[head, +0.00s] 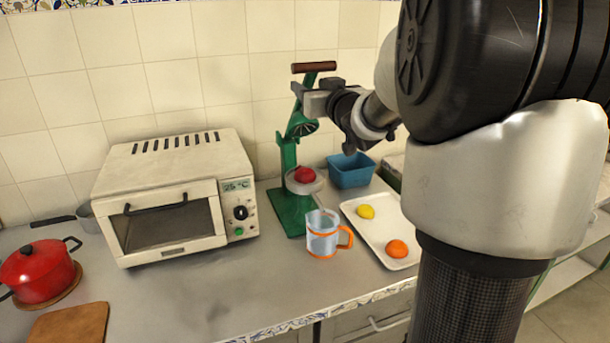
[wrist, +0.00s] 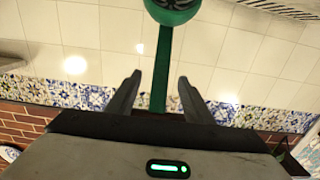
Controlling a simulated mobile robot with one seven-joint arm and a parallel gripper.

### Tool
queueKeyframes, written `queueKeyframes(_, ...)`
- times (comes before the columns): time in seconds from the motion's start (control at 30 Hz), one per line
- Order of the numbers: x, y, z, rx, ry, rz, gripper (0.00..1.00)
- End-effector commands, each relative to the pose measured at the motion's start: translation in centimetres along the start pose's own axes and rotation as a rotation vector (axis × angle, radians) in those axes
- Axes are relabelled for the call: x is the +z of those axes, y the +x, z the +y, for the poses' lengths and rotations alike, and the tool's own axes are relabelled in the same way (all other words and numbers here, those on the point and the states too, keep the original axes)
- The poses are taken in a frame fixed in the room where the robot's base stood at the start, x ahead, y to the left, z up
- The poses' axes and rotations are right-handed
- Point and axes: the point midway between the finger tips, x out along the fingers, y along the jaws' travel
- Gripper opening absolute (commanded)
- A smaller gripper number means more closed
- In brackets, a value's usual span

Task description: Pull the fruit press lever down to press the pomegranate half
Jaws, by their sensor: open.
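The green fruit press (head: 289,165) stands at the back of the counter with its lever raised. The lever's brown handle (head: 313,67) is at the top, and its green pressing cup (head: 301,125) hangs above the red pomegranate half (head: 304,174). The pomegranate half sits in the press bowl, clear of the cup. My gripper (head: 303,91) is at the lever, just below the handle. In the wrist view, the green lever bar (wrist: 162,65) runs between the two open fingers (wrist: 160,80). The handle is hidden in that view.
A clear jug (head: 322,237) with an orange handle stands in front of the press. A white tray (head: 378,240) with a lemon and an orange is to its right, and a blue bin (head: 350,171) is behind. A toaster oven (head: 175,195) stands close on the left.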

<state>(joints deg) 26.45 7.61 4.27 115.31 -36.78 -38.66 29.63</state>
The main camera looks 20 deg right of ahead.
Motion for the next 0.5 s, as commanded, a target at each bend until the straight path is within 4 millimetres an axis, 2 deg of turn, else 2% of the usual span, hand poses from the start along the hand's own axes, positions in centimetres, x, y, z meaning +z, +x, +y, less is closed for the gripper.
queueKeyframes(0.5,-0.1,-5.3,0.0,0.000,-0.001,0.001,0.47)
